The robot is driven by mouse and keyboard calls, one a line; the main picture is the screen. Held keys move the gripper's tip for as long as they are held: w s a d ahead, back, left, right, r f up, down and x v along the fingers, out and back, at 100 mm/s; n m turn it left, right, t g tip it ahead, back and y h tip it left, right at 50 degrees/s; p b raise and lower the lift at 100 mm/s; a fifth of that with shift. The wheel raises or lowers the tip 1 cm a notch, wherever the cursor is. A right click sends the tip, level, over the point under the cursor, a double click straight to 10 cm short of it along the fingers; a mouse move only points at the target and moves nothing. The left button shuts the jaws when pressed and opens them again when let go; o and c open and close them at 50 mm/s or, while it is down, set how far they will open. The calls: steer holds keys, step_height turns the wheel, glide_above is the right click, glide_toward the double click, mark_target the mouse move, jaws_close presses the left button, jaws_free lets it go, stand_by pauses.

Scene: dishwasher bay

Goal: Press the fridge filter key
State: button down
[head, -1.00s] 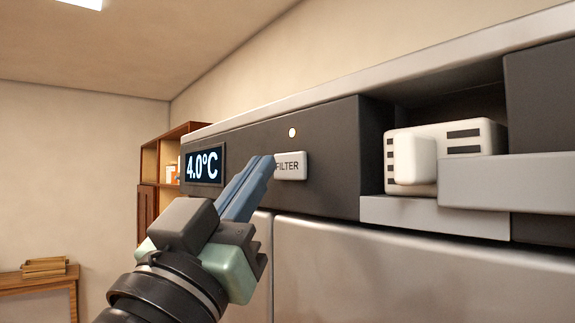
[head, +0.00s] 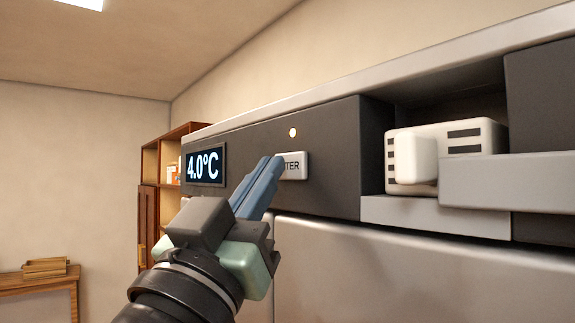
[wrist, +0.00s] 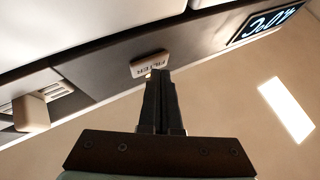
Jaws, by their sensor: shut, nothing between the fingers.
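The filter key (head: 296,166) is a pale rectangular button on the fridge's dark upper panel, under a small lit dot (head: 293,132). My gripper (head: 272,162) has its blue fingers together and empty, with the tips in front of the key's left part, so only the end of its lettering shows in the head view. In the wrist view the key (wrist: 149,63) appears upside down, just beyond the fingertips (wrist: 157,74). I cannot tell whether the tips touch it. The light above the key looks warm yellowish.
The 4.0°C display (head: 204,166) is left of the key. To the right, an open recess holds a white slotted block (head: 462,150), with a grey bar (head: 505,183) in front. A wooden shelf (head: 149,190) and a table (head: 38,286) stand at the left.

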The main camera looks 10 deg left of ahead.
steer(key=shift+w+d, duration=0.15)
steer(key=shift+d, duration=0.05)
stand_by(0.5)
steer(key=shift+s+a+b, duration=0.3)
steer(key=shift+s+a, duration=0.25)
steer(key=shift+s+a+b, duration=0.75)
steer(key=shift+s+a, duration=1)
steer(key=shift+s, duration=0.05)
steer(key=s+d+f+n+t+y, duration=0.1)
steer(key=d+f+y, duration=0.1)
steer(key=d, duration=0.1)
steer(key=s+d+f+t+y+b, duration=0.1)
steer(key=s+d+y, duration=0.1)
steer(key=d, duration=0.2)
steer(key=s+d+f+n+t+y+b, duration=0.1)
steer(key=s+d+f+y, duration=0.1)
steer(key=d, duration=0.2)
steer(key=shift+d+f+n, duration=0.2)
steer(key=shift+f+n, duration=0.1)
